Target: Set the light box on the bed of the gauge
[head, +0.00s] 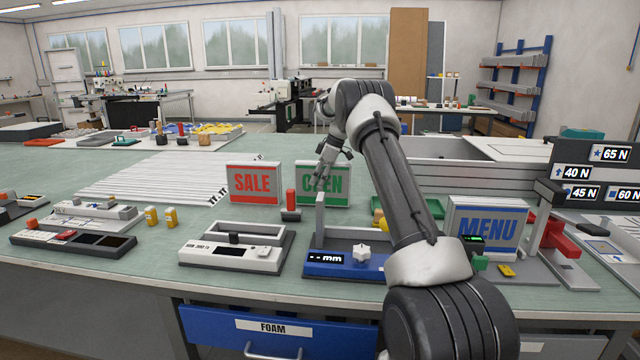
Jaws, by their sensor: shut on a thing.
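My gripper (326,165) is in front of the green-lettered OPEN light box (340,192) and shut on it. The arm and gripper hide part of its lettering, and I cannot tell whether its base touches the bench. A red SALE light box (253,184) stands upright just to the left. A blue MENU light box (487,230) stands at the right. The gauge (325,270), with a blue front and a display reading "-- mm", sits near the bench's front edge, below the OPEN box. It has an upright grey plate at its left; my arm hides its right side.
A white device with a dark display (255,254) sits left of the gauge. A small red-handled block (291,206) stands between them, farther back. A red clamp-like stand (560,240) and a board of N labels (600,175) are at the right. Bench space left of the SALE box holds white strips (150,178).

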